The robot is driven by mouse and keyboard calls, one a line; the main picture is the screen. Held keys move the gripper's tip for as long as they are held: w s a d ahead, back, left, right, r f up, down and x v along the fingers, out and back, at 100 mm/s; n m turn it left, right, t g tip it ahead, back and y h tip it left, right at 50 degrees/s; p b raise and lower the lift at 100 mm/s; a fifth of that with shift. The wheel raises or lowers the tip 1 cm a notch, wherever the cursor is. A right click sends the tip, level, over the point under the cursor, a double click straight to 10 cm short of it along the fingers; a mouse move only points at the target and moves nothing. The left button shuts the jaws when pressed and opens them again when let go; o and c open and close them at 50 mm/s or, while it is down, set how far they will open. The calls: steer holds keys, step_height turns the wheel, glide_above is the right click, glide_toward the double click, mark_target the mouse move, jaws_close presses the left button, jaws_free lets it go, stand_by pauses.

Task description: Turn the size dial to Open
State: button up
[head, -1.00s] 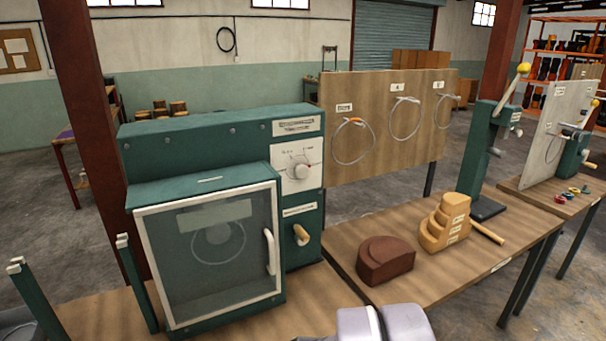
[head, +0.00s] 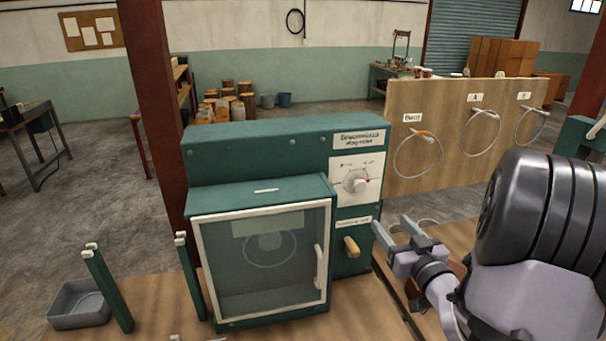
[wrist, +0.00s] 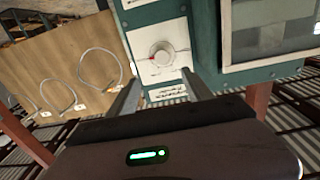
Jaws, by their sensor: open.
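The size dial (head: 356,181) is a pale round knob on a white plate on the front of the green machine (head: 262,141). A small red mark shows at the right of the dial in the head view; the plate's lettering is too small to read. In the wrist view the dial (wrist: 162,54) is ahead of the fingers, with the red mark at its left. My gripper (head: 396,229) is open and empty, to the right of and below the dial, apart from it. In the wrist view its fingers (wrist: 160,92) point toward the dial plate.
A wooden handle (head: 351,247) sticks out below the dial. A glazed door (head: 268,262) with a white frame and handle is left of it. A wooden board (head: 440,170) with hoops stands to the right. Green posts (head: 107,290) and a grey bin (head: 80,306) are at left.

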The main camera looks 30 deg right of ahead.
mark_target(361, 188)
steer(key=x, duration=1.7)
steer(key=shift+a+r, duration=0.25)
steer(key=shift+r, duration=0.05)
steer(key=shift+b, duration=0.3)
jaws_close()
